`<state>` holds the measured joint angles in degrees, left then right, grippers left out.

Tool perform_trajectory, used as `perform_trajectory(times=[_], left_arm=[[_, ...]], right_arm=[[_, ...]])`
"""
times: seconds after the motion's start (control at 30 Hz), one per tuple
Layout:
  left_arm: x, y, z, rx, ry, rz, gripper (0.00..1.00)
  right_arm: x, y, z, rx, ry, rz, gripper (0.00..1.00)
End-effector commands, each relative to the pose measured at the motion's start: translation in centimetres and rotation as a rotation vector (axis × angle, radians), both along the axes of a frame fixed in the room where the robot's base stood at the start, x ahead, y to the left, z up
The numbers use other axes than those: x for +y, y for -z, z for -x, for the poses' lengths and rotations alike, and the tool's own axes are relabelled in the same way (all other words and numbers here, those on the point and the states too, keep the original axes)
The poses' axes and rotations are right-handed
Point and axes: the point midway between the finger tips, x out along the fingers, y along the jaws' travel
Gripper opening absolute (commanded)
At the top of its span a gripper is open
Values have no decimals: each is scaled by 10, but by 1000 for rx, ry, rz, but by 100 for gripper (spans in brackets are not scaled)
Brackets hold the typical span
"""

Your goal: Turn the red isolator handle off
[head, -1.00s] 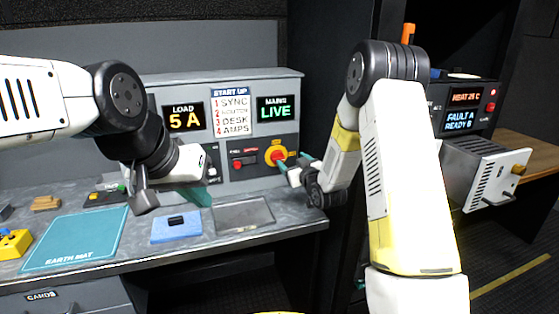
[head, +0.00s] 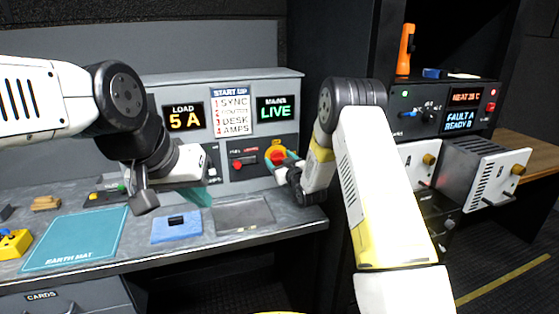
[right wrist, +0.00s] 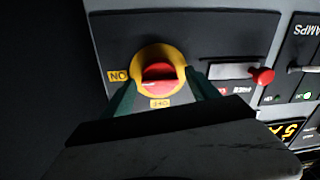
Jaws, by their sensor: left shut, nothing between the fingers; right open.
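The red isolator handle (head: 277,156) sits on a round yellow plate on the grey panel, below the green MAINS LIVE display (head: 276,108). In the right wrist view the red handle (right wrist: 158,73) is near the middle, with an upside-down ON label at its left and an OFF label below. My right gripper (right wrist: 160,98) is open, its green fingers on either side of the yellow plate's lower part; contact cannot be told. In the head view it (head: 284,164) is at the handle's lower right. My left gripper (head: 201,195) is shut and empty above the desk.
A smaller red switch (head: 240,163) is just left of the handle. The desk holds a blue pad (head: 177,233), a grey tray (head: 243,217) and the earth mat (head: 75,240). A dark rack with pulled-out modules (head: 480,176) stands right of my right arm.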

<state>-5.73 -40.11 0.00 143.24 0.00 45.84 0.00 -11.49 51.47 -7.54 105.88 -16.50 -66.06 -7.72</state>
Motion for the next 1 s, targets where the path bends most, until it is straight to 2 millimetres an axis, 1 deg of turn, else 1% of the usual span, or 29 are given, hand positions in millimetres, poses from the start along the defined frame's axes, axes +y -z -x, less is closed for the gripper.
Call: perform_trajectory(times=[0.13, 0.17, 0.3, 0.37, 0.4, 0.43, 0.47, 0.77, 1.0], left_arm=[[0, 0, 0, 0, 0, 0, 0], [0, 0, 0, 0, 0, 0, 0], [0, 0, 0, 0, 0, 0, 0], [0, 0, 0, 0, 0, 0, 0], [0, 0, 0, 0, 0, 0, 0], [0, 0, 0, 0, 0, 0, 0], [0, 0, 0, 0, 0, 0, 0], [0, 0, 0, 0, 0, 0, 0], [0, 0, 0, 0, 0, 0, 0]], right_arm=[[0, 0, 0, 0, 0, 0, 69], [0, 0, 0, 0, 0, 0, 65], [0, 0, 0, 0, 1, 0, 38], [0, 0, 0, 0, 1, 0, 26], [-1, 0, 0, 0, 1, 0, 18], [-1, 0, 0, 0, 1, 0, 12], [-1, 0, 0, 0, 1, 0, 9], [-1, 0, 0, -14, 1, 41, 9], [0, -1, 0, -59, 1, 176, 9]])
